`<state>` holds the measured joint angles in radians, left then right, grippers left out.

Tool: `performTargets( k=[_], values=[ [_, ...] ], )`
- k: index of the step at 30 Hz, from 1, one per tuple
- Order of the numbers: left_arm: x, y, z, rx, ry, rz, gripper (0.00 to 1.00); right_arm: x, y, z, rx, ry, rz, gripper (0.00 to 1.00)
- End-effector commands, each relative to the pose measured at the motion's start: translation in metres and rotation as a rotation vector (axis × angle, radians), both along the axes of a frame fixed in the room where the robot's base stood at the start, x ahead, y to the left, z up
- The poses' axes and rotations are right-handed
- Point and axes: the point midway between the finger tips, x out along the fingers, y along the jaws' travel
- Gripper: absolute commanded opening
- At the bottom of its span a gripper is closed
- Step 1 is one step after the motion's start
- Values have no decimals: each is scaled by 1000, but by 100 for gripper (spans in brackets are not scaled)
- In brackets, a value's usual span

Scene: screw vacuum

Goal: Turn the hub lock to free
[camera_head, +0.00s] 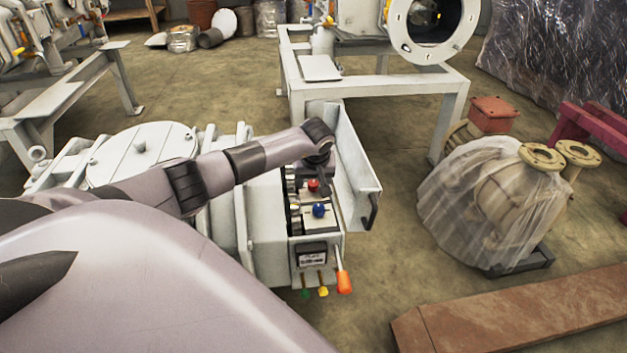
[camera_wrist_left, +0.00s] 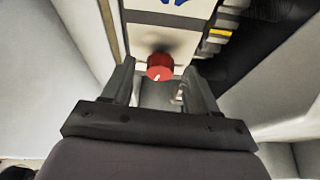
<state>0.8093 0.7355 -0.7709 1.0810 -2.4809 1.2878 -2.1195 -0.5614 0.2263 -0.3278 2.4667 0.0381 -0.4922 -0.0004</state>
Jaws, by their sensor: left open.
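A red knob (camera_head: 313,185) sits on the panel inside the open control box (camera_head: 317,254) of the pale grey machine. In the left wrist view the red knob (camera_wrist_left: 160,67) shows a small white mark on its face. My left gripper (camera_head: 316,172) reaches down into the box above this knob. Its two fingers (camera_wrist_left: 160,76) are apart, one on each side of the knob; I cannot tell whether they touch it. A blue knob (camera_head: 319,210) sits nearer the box's front. No readable label tells which control is the hub lock. My right gripper is not in view.
The box's open door (camera_head: 357,165) stands close to the right of my left wrist. An orange-handled lever (camera_head: 344,282) sticks out in front. A wrapped pump (camera_head: 490,200) and a rusty beam (camera_head: 510,315) lie to the right. Floor between is clear.

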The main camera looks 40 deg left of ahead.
Motion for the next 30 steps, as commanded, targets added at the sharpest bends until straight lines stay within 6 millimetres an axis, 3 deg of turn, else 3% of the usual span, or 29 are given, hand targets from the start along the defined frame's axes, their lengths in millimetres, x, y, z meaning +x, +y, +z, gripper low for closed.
performTargets(
  k=[9,14,15,30],
  values=[
    [1,1,-2,-1,-1,1,59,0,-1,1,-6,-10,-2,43],
    [1,1,-2,0,0,1,7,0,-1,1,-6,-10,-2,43],
    [1,1,-2,0,0,1,3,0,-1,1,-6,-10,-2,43],
    [0,3,-1,1,0,-136,3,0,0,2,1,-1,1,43]
  ],
)
